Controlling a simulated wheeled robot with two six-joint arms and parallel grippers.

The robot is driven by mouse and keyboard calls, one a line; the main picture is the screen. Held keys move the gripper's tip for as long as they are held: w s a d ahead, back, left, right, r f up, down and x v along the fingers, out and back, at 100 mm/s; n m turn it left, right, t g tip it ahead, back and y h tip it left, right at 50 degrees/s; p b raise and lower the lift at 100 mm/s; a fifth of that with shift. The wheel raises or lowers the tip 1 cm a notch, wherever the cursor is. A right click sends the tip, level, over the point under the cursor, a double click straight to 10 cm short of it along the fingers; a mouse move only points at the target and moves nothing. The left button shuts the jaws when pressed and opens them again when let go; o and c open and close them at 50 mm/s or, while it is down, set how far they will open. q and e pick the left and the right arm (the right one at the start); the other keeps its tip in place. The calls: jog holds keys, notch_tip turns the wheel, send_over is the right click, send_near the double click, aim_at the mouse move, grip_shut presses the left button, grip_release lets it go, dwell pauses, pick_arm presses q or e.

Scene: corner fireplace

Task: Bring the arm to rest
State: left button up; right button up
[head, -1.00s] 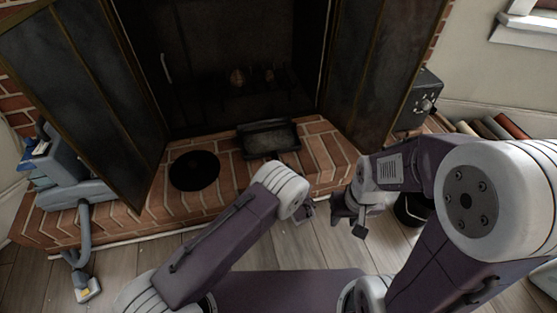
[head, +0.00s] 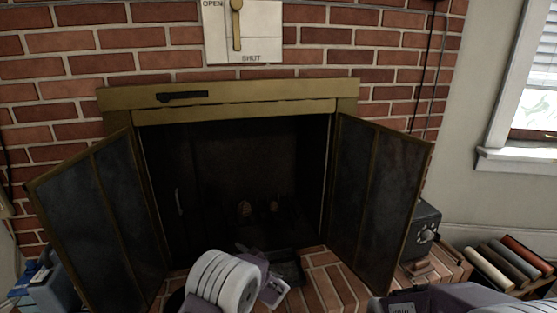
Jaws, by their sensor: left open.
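My left arm comes up from the bottom edge. Its white wrist joint stands over the brick hearth, and my left gripper (head: 273,289) shows small and partly hidden just right of it. The gripper is open, and I see nothing held in it. Of my right arm only a purple link shows at the bottom right edge; the right gripper is out of the picture.
The fireplace's two dark doors, left (head: 92,220) and right (head: 380,195), stand open around the dark firebox (head: 240,165). A dark tray (head: 287,266) lies on the hearth (head: 335,290). A grey box with a dial (head: 425,228) and several logs or rolls (head: 510,262) are at right.

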pick_arm(q)
jog(key=s+a+r+n+g+p, duration=0.2)
jog(key=s+a+r+n+g, duration=0.2)
jog(key=s+a+n, duration=0.35)
jog(key=s+a+r+n+g+p, duration=0.2)
jog(key=s+a+r+n+g, duration=0.25)
jog(key=s+a, duration=0.45)
jog(key=s+d+f+n+g+h, duration=0.1)
jog(key=s+d+f+n+h, duration=0.1)
jog(key=s+d+n+h, duration=0.5)
jog(key=s+d+f+n+g+h, duration=0.1)
jog(key=s+d+f+n+g, duration=0.3)
jog(key=s, duration=0.6)
notch_tip(320, 180, up, 39)
jog(key=w+d+n+t+p, duration=0.1)
jog(key=d+n+t+p, duration=0.1)
jog(key=p, duration=3.7)
jog(key=shift+d+r+n+t, duration=0.15)
jog(key=shift+n+t, duration=0.25)
jog(key=shift+t, duration=0.15)
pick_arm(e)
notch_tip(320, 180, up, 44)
